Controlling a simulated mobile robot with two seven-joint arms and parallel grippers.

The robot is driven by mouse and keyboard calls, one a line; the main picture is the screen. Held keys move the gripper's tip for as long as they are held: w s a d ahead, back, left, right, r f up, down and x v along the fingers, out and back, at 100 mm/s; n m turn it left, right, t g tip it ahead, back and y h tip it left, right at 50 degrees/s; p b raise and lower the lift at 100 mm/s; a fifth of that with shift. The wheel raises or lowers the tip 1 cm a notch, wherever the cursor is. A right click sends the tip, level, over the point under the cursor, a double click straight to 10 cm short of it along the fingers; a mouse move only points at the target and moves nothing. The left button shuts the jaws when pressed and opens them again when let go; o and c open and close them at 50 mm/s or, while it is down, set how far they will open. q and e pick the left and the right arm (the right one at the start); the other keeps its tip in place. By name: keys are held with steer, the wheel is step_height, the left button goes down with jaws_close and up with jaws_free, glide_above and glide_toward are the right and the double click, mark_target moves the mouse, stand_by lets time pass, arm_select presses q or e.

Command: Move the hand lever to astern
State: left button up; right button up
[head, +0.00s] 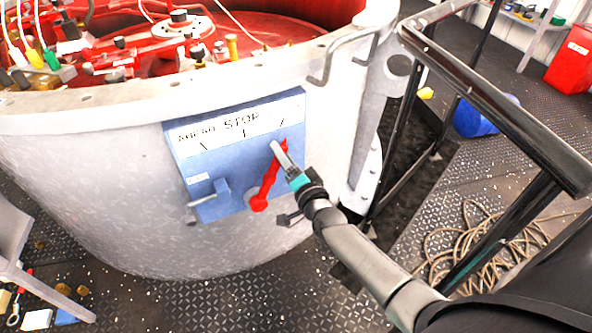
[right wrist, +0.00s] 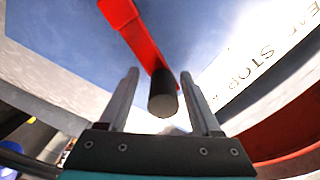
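A blue panel (head: 215,160) on the pale drum's side has a white scale plate (head: 225,128) reading AHEAD at left and STOP in the middle; no word is readable at its right end. The red hand lever (head: 267,185) pivots low on the panel and leans up and right, towards the right-hand mark. My right gripper (head: 281,152) is at the lever's upper end, hiding its knob there. In the right wrist view the lever (right wrist: 137,30) ends in a dark knob (right wrist: 163,100) between my open fingers (right wrist: 159,76), with gaps on both sides. My left gripper is not in view.
A bent metal bar (head: 345,52) is on the drum's rim. Black railing (head: 490,100), a coiled rope (head: 480,245) and a blue drum (head: 485,117) are at the right. A chair-like grey frame (head: 15,240) stands at the left.

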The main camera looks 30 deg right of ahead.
steer(key=shift+s+p, duration=0.3)
steer(key=shift+s, duration=0.9)
arm_select(q)
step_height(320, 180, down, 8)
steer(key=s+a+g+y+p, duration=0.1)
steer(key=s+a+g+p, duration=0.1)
steer(key=p, duration=0.2)
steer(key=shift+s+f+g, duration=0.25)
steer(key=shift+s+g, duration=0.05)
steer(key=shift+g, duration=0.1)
arm_select(e)
steer(key=s, duration=1.2)
steer(key=shift+s+a, duration=0.35)
steer(key=shift+a, duration=0.05)
